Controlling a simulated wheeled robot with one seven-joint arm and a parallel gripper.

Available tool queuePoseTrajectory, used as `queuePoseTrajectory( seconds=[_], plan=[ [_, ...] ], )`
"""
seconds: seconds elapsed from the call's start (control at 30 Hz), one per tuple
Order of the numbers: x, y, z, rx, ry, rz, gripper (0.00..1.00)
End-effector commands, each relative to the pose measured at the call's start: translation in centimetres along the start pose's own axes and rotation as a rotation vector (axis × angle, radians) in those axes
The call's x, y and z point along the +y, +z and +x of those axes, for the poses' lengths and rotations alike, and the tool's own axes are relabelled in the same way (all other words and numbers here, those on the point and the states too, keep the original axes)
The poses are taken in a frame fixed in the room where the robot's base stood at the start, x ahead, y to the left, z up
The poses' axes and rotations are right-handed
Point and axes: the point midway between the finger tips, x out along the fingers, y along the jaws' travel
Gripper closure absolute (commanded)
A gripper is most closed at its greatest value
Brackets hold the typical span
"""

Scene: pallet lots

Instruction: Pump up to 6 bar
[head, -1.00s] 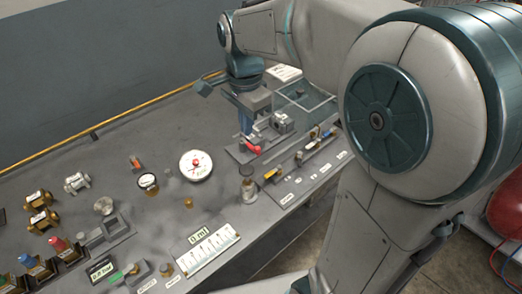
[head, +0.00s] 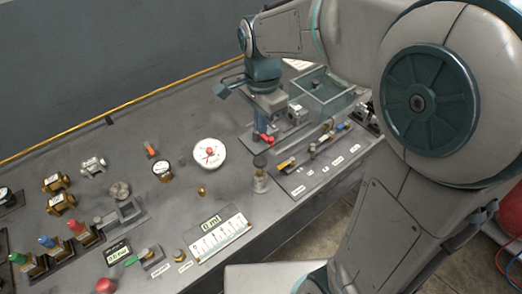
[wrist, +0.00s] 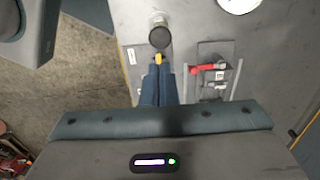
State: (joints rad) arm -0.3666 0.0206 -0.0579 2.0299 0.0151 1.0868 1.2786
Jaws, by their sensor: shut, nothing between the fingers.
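A dark round knob on a post (head: 260,162) stands nearby.
A plate with yellow and blue handles and labels (head: 318,160) lies along the bench's front edge. A clear-walled tray (head: 322,92) is behind it. A white scale (head: 220,236), brass fittings (head: 60,203) and coloured-top parts (head: 47,243) fill the left side.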

Motion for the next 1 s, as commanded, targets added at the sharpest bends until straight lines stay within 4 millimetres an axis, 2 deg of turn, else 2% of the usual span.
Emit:
queuePoseTrajectory(
  seconds=[0.3,0.5,0.7,1.0],
  plan=[
    [0.1,0.1,6.9,-0.001,0.006,0.0,1.0],
    [0.1,0.0,9.7,-0.001,0.004,0.0,1.0],
    [0.0,0.0,10.8,0.0,0.001,0.0,1.0],
    [0.0,0.0,10.9,0.0,0.0,0.0,1.0]
  ],
)
